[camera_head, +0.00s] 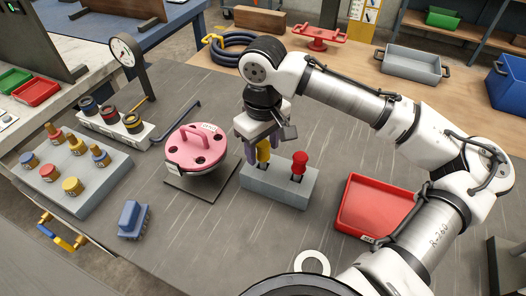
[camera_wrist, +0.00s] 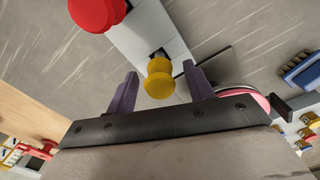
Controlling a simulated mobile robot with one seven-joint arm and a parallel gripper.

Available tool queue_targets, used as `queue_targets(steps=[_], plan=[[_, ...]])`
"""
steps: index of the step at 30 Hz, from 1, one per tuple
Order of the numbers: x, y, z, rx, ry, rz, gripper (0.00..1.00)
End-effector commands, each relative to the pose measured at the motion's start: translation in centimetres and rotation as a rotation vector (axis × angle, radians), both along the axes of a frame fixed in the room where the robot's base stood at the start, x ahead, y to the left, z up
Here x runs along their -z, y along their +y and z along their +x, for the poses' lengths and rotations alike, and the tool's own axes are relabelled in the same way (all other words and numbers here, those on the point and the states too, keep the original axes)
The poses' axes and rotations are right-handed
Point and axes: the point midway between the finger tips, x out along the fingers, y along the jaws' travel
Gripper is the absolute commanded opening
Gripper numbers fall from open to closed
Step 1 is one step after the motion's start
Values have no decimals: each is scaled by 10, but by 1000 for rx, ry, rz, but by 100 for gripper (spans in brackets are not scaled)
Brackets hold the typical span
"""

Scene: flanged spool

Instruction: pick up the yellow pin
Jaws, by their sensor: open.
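The yellow pin (camera_head: 263,152) stands upright in a grey block (camera_head: 277,191) on the dark table. In the wrist view its round knob (camera_wrist: 158,80) shows between my two purple fingers, with gaps at both sides. My gripper (camera_head: 262,147) is open, pointing down over the block with its fingers on either side of the pin. The wrist view shows my gripper (camera_wrist: 160,88) from above, with nothing held. The pin's lower part is hidden in the block.
A red pin (camera_head: 299,164) stands beside the yellow one in the same block. A pink flanged disc (camera_head: 196,147) sits close to the left. A red tray (camera_head: 372,207) lies to the right, and a blue brush-like piece (camera_head: 133,219) lies at the front left.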

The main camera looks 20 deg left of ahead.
Motion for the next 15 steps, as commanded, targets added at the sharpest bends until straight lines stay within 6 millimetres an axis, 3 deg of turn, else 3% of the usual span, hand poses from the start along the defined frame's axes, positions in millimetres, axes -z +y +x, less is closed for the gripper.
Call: queue_targets(steps=[7,15], plan=[[2,0,0,0,0,0,52],[2,0,0,0,0,0,17]])
